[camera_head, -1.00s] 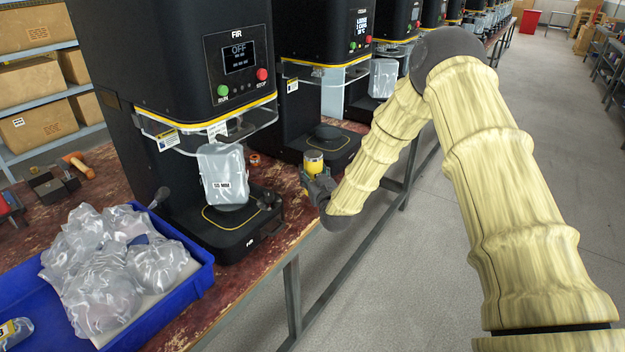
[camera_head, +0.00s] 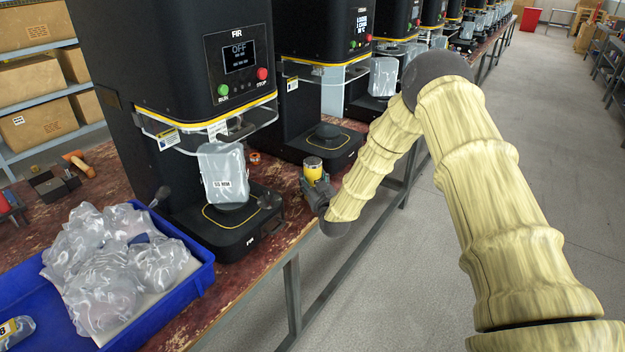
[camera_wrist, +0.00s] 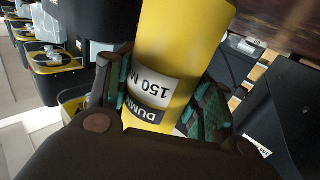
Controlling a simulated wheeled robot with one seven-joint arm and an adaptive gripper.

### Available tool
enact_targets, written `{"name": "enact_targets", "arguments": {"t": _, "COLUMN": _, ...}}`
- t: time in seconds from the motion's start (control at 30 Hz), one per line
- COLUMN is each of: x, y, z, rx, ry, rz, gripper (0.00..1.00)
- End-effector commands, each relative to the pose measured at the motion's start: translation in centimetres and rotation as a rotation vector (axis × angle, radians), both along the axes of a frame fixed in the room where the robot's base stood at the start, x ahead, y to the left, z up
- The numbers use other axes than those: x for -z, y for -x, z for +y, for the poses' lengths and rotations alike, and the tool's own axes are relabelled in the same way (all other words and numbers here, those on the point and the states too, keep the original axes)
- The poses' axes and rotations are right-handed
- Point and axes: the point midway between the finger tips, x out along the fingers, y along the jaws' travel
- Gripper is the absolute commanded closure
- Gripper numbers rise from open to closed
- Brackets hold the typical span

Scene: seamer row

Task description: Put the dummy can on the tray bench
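The dummy can (camera_head: 313,170) is yellow with a silvery top and stands out of my gripper (camera_head: 317,188) near the front edge of the worn red bench (camera_head: 103,170). The can looks upright in the head view. Whether its base touches anything is hidden. A blue tray (camera_head: 203,280) lies on the bench at lower left; no sign names the tray bench.
A black seamer (camera_head: 180,60) with its display at OFF stands behind the tray, a bagged part (camera_head: 224,172) on it. More seamers (camera_head: 325,60) line the bench to the right. The floor aisle (camera_head: 410,270) is clear.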

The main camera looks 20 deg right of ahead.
Motion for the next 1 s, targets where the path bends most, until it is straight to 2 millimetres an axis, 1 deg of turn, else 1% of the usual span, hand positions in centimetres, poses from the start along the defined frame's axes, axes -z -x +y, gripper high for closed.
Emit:
{"name": "enact_targets", "arguments": {"t": 0.03, "x": 0.0, "y": 0.0, "z": 0.0, "rx": 0.000, "ry": 0.000, "rz": 0.000, "gripper": 0.37}}
{"name": "enact_targets", "arguments": {"t": 0.07, "x": 0.0, "y": 0.0, "z": 0.0, "rx": 0.000, "ry": 0.000, "rz": 0.000, "gripper": 0.31}}
{"name": "enact_targets", "arguments": {"t": 0.1, "x": 0.0, "y": 0.0, "z": 0.0, "rx": 0.000, "ry": 0.000, "rz": 0.000, "gripper": 0.28}}
{"name": "enact_targets", "arguments": {"t": 0.37, "x": 0.0, "y": 0.0, "z": 0.0, "rx": 0.000, "ry": 0.000, "rz": 0.000, "gripper": 0.28}}
{"name": "enact_targets", "arguments": {"t": 0.5, "x": -0.5, "y": 0.0, "z": 0.0, "rx": 0.000, "ry": 0.000, "rz": 0.000, "gripper": 0.28}}
{"name": "enact_targets", "arguments": {"t": 0.53, "x": -0.3, "y": 0.3, "z": 0.0, "rx": 0.000, "ry": 0.000, "rz": 0.001, "gripper": 0.28}}
{"name": "enact_targets", "arguments": {"t": 0.67, "x": -0.2, "y": 1.9, "z": 0.0, "rx": 0.000, "ry": 0.000, "rz": 0.001, "gripper": 0.28}}
{"name": "enact_targets", "arguments": {"t": 1.0, "x": -0.1, "y": 8.1, "z": 0.1, "rx": 0.000, "ry": -0.001, "rz": 0.002, "gripper": 0.28}}
